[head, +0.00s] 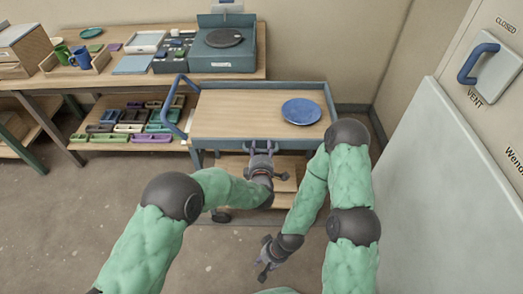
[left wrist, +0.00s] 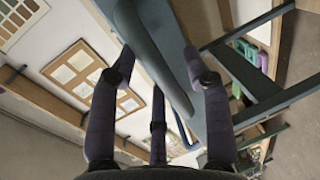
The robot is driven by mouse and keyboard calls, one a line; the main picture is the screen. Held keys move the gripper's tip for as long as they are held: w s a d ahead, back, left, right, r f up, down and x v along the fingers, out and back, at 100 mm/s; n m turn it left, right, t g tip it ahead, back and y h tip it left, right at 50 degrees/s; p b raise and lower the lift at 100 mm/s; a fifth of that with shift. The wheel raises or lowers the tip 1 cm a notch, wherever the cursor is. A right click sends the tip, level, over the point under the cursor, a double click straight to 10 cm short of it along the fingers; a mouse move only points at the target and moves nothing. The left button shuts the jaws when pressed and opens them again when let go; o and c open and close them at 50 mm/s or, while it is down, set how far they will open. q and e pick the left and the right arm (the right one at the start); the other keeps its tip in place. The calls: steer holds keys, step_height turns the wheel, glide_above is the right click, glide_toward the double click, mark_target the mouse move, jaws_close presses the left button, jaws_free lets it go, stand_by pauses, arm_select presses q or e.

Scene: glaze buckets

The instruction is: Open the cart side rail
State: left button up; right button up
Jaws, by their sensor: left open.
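The cart (head: 240,113) has a wooden top edged by blue-grey rails, with a blue push handle (head: 172,103) at its left end. The near side rail (head: 225,144) runs along the cart's front edge and looks raised. My left gripper (head: 260,147) is at the middle of this rail. In the left wrist view, its open fingers (left wrist: 163,78) are spread on both sides of a blue-grey bar (left wrist: 152,55), apparently the rail. I cannot tell whether they touch it. My right gripper (head: 267,260) hangs low over the floor, open and empty, away from the cart.
A blue plate (head: 301,111) lies on the cart top at the right. A workbench (head: 130,75) with mugs, trays and a scale-like device stands behind and left. A pale cabinet (head: 450,170) with a blue vent handle (head: 478,62) closes off the right. Floor in front is clear.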

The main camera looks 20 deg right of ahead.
arm_select(q)
jaws_close()
